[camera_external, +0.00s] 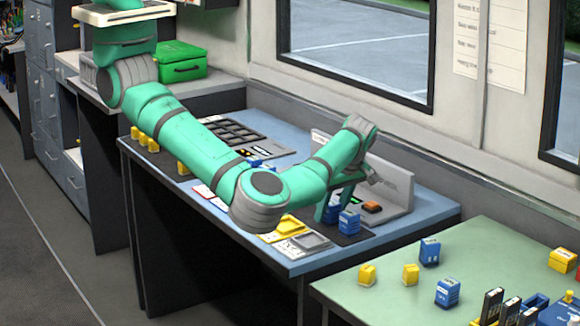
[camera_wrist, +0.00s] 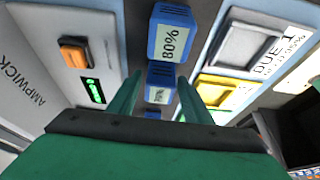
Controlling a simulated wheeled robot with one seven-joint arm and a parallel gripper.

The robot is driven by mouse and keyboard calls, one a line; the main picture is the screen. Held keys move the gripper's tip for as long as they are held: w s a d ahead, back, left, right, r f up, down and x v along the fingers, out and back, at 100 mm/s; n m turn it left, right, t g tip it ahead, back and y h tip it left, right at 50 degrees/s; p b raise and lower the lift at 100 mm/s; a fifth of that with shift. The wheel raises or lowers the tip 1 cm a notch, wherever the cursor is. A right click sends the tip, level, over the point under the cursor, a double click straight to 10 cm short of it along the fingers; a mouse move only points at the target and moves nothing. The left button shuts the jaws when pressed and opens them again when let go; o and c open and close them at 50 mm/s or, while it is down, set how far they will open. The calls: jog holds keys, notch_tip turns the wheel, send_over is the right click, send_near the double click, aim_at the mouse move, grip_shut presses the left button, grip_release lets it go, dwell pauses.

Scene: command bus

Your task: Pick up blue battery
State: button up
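Several blue batteries stand in a row in the wrist view. The one farthest up the picture is a blue battery labelled 80% (camera_wrist: 171,40). Below it a second blue battery (camera_wrist: 160,82) appears between my fingertips, and part of another blue battery (camera_wrist: 152,113) shows nearer the palm. My gripper (camera_wrist: 160,77) is open with nothing clamped in it. In the external view my gripper (camera_external: 336,198) points down over the blue-grey table, close to a blue battery (camera_external: 349,221). Contact between fingers and batteries cannot be told.
A grey panel (camera_external: 396,190) with an orange button (camera_wrist: 74,53) and green display (camera_wrist: 94,90) stands beside the batteries. Yellow tray (camera_wrist: 215,90) and grey tray (camera_wrist: 245,45) lie opposite. A green table (camera_external: 385,295) with more blue and yellow pieces is at front right.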

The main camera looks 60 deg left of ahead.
aim_at(332, 202)
jog(key=c, duration=0.9)
jog(key=shift+r, duration=0.15)
jog(key=shift+r, duration=0.2)
notch_tip(332, 202, up, 2)
jog(key=shift+r, duration=0.2)
jog(key=s+a+r, duration=0.1)
jog(key=s+r, duration=0.2)
jog(key=s, duration=0.1)
jog(key=s+a+r, duration=0.1)
jog(key=s+r, duration=0.2)
jog(key=s, duration=0.2)
jog(key=s+a+r, duration=0.1)
jog(key=s+r, duration=0.3)
jog(key=shift+s+a, duration=0.25)
